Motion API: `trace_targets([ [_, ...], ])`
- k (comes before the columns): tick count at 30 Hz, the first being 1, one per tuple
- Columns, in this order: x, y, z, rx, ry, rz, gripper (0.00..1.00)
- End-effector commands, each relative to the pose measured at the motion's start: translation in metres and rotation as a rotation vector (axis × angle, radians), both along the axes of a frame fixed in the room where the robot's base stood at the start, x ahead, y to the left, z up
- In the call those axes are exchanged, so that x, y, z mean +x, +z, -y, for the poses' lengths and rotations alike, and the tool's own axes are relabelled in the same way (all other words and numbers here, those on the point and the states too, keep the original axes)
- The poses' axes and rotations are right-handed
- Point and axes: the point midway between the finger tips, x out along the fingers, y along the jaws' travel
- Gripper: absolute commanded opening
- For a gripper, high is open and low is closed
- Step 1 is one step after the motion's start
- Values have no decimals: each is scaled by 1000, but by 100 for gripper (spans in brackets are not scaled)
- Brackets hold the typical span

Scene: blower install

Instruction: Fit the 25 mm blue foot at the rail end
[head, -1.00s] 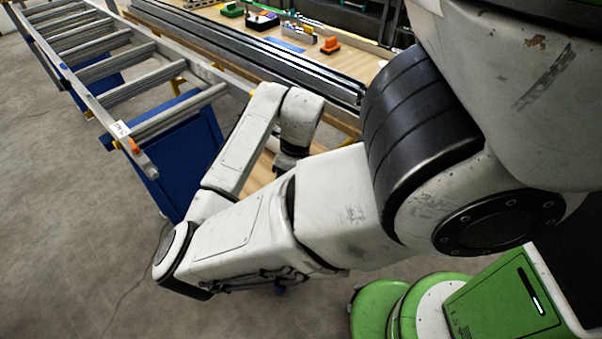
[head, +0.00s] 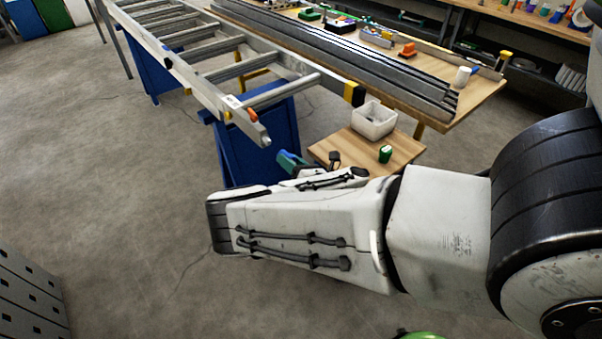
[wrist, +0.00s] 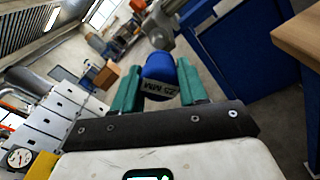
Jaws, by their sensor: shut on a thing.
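The blue 25 mm foot (wrist: 158,68) is between the green fingers of my gripper (wrist: 160,88) in the wrist view, its "25 MM" label facing the camera. My gripper is shut on it. In the head view the teal fingers (head: 288,160) show just beyond my forearm, below the ladder; the foot cannot be made out clearly there. The ladder's near rail (head: 240,115) ends bare above and left of the fingers. In the wrist view a grey metal end (wrist: 160,28) appears just beyond the foot; whether they touch is unclear.
The ladder's other rail end carries a yellow-and-black foot (head: 354,94). A blue trestle (head: 262,140) stands under the ladder. A small wooden table (head: 400,143) holds a white bin (head: 374,121) and a green item (head: 385,154). Open floor lies left.

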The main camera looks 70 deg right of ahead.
Motion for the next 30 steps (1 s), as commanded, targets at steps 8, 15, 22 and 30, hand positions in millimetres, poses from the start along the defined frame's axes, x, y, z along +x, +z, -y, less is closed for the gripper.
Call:
trace_targets([
  [8, 3, 3, 3, -11, -21, 18, 6],
  [15, 2, 4, 2, -11, -20, 16, 6],
  [22, 10, 2, 7, -14, -20, 17, 6],
  [30, 30, 2, 19, -12, -19, 16, 6],
])
